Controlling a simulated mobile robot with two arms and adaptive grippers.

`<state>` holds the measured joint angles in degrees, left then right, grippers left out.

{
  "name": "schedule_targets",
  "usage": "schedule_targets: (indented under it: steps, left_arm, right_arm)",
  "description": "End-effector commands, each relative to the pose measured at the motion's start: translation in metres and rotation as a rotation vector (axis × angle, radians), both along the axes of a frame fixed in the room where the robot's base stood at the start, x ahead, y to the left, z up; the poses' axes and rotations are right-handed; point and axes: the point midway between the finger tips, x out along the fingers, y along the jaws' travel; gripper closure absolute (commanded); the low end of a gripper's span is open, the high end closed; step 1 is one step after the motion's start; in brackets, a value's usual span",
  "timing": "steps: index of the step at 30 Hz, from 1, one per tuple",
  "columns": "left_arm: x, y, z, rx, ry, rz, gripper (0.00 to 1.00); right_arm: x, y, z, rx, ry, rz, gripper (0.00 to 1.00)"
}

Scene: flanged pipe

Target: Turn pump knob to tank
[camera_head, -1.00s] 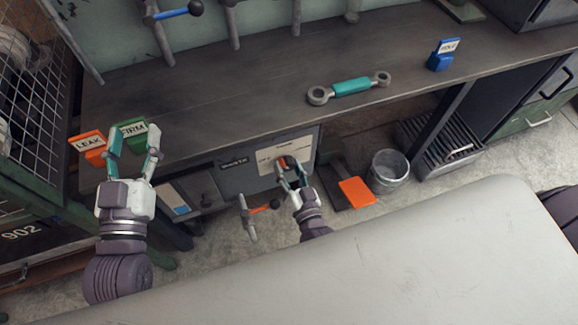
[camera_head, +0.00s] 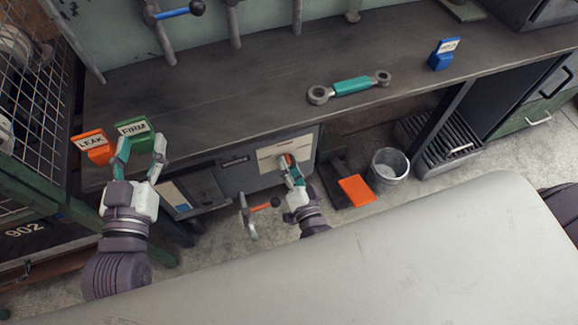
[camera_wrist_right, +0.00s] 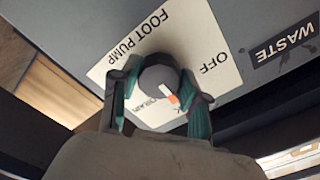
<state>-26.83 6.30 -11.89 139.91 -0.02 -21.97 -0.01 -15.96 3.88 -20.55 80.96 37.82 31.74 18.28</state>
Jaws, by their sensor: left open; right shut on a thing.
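The pump knob (camera_wrist_right: 158,78) is a round grey knob with a white and orange pointer mark, on a cream label plate (camera_wrist_right: 112,70) fixed to a grey panel. In the right wrist view the plate reads "FOOT PUMP" and "OFF"; a third label beside the pointer is partly covered and not clearly legible. The pointer slants toward the lower right there. My right gripper (camera_wrist_right: 160,98) is shut on the knob, one finger on each side. In the head view it (camera_head: 292,172) reaches the plate below the bench. My left gripper (camera_head: 141,146) is open and empty by the bench's left front edge.
An orange "LEAK" sign (camera_head: 95,149) and a green "FIRM" sign (camera_head: 134,133) stand close to my left gripper. A bucket (camera_head: 388,168) stands on the floor.

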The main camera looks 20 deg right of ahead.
Motion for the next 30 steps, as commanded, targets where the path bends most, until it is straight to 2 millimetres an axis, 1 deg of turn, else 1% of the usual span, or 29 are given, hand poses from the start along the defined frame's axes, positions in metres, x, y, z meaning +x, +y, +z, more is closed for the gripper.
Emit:
schedule_targets:
  steps: [11, 12, 16, 26, 30]
  left_arm:
    - [0.0, 0.0, 0.0, 0.0, 0.0, 0.0, 0.46]
    - [0.0, 0.0, 0.0, 0.0, 0.0, 0.0, 0.46]
    - [0.0, 0.0, 0.0, 0.0, 0.0, 0.0, 0.46]
    - [0.0, 0.001, -0.002, 0.002, 0.005, 0.001, 0.46]
    - [0.0, 0.001, -0.002, 0.002, 0.003, 0.001, 0.46]
  right_arm:
    - [0.0, -0.001, 0.0, 0.003, 0.001, -0.001, 0.89]
    - [0.0, -0.001, 0.0, 0.003, 0.001, -0.001, 0.51]
    - [0.0, 0.0, 0.0, 0.003, 0.001, -0.001, 0.3]
    - [-0.002, 0.0, 0.0, 0.003, 0.001, -0.001, 0.29]
    - [-0.015, -0.001, -0.001, 0.003, 0.003, 0.0, 0.29]
